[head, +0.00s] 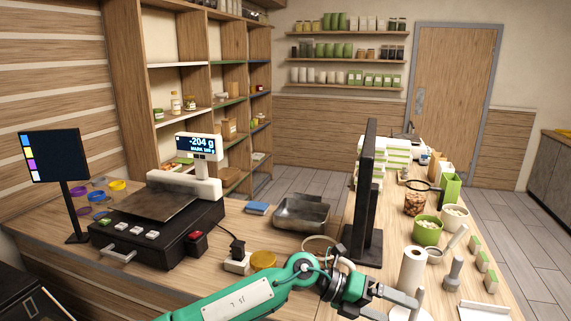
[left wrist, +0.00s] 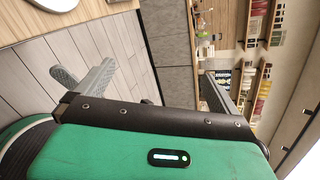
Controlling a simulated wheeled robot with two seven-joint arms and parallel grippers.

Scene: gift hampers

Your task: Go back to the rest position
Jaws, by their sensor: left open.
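My left arm (head: 235,300) reaches in from the bottom of the head view, green with a dark wrist. My left gripper (head: 408,299) is above the near right part of the counter, by the paper roll. In the left wrist view the left gripper (left wrist: 145,82) has its two grey fingers wide apart with nothing between them. Behind them I see plank floor and blurred shelves. My right gripper is in neither view.
The paper roll (head: 412,268) stands close to the left gripper. A dark upright monitor (head: 366,200) stands left of it. A green bowl (head: 427,231) and a grey stamp-like tool (head: 453,272) are to the right. A scale (head: 150,225) sits at the left of the counter.

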